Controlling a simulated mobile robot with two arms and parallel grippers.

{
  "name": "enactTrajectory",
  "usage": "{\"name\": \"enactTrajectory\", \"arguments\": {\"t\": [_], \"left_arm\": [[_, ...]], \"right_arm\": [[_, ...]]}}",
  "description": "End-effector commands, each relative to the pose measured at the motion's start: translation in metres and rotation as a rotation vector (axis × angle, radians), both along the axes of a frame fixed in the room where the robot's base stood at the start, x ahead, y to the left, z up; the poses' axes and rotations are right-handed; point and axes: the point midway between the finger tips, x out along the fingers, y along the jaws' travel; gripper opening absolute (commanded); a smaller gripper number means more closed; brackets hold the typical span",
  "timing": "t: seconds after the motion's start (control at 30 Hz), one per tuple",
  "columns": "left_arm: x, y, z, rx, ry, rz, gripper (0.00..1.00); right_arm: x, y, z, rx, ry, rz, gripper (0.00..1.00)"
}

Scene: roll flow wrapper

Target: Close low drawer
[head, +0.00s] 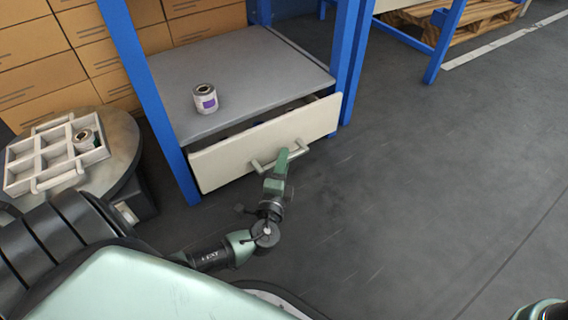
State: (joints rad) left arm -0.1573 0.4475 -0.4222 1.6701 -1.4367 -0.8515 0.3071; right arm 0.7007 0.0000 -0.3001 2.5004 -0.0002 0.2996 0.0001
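The low drawer (225,162) has a cream front with a pale bar handle (299,145). It sits under a grey shelf in a blue-framed unit and is pulled out part of the way, with a dark gap behind its front. My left gripper (283,158) is at the handle, its green fingers overlapping the middle of the bar. I cannot tell whether the fingers are closed around the bar or only touch it. My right gripper is not in view; only a bit of green and black shows at the bottom right corner.
A small roll with a purple label (205,98) stands on the grey shelf (240,62). At left, a white compartment tray (42,186) holding a roll rests on a round stand (122,135). Cardboard boxes (45,60) stand behind. The dark floor (440,180) at right is clear.

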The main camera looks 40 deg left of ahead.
Motion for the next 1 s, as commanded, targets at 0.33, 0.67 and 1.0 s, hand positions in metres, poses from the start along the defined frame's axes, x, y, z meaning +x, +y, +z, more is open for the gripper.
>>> {"name": "enactTrajectory", "arguments": {"t": [0.33,0.67,1.0], "left_arm": [[0.0085,0.0036,0.0005,-0.001,0.001,0.000,0.36],[0.0082,0.0036,0.0003,-0.001,0.001,0.001,0.00],[0.0081,0.0035,0.0001,-0.001,0.001,0.001,0.00]], "right_arm": [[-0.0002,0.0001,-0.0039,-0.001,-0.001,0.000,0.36],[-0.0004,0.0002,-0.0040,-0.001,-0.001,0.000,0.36],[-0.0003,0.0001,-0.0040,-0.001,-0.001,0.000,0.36]]}}
